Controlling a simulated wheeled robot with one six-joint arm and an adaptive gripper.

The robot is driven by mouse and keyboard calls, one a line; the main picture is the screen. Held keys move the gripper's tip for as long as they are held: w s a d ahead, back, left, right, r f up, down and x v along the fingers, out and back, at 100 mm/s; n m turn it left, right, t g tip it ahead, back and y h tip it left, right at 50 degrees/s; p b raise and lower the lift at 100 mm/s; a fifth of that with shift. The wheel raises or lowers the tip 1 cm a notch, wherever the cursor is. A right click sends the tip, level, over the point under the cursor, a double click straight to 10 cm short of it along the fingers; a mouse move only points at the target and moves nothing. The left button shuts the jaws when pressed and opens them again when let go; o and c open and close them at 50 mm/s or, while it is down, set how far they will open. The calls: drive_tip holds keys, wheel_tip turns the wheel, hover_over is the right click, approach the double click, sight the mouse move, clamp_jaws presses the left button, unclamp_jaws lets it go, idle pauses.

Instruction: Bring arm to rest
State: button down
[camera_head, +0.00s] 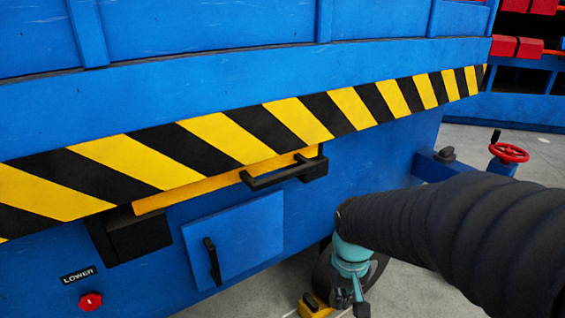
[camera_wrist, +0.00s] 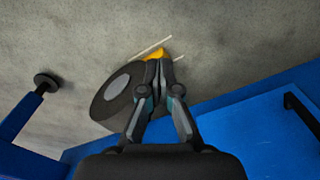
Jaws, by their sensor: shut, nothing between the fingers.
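My arm, in a black ribbed sleeve, reaches in from the right in the head view. Its teal wrist points down, with my gripper (camera_head: 357,300) at the bottom edge of that view. In the wrist view my gripper (camera_wrist: 158,66) has its fingertips together with nothing between them. It hangs beside the blue machine, above the grey floor (camera_wrist: 120,30). A dark wheel (camera_wrist: 104,108) lies behind the fingers in the wrist view. A yellow block (camera_head: 314,306) stands on the floor close to the gripper in the head view.
The blue machine carries a striped band (camera_head: 215,139), a drawer with a black handle (camera_head: 284,172) and a small door (camera_head: 240,236) with its own handle. A red knob (camera_head: 91,301) sits at lower left. A red handwheel (camera_head: 508,153) stands at right. Open floor lies at right.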

drive_tip(key=s+d+r+t+p, duration=0.1)
drive_tip(key=s+r, duration=0.3)
drive_tip(key=r, duration=0.4)
drive_tip(key=s+d+r+t+p, duration=0.2)
drive_tip(key=s+r+t, duration=0.2)
drive_tip(key=r, duration=0.4)
drive_tip(key=shift+s+d+r+m+p, duration=0.15)
drive_tip(key=shift+s+r+m+p, duration=0.1)
drive_tip(key=shift+m+p, duration=0.15)
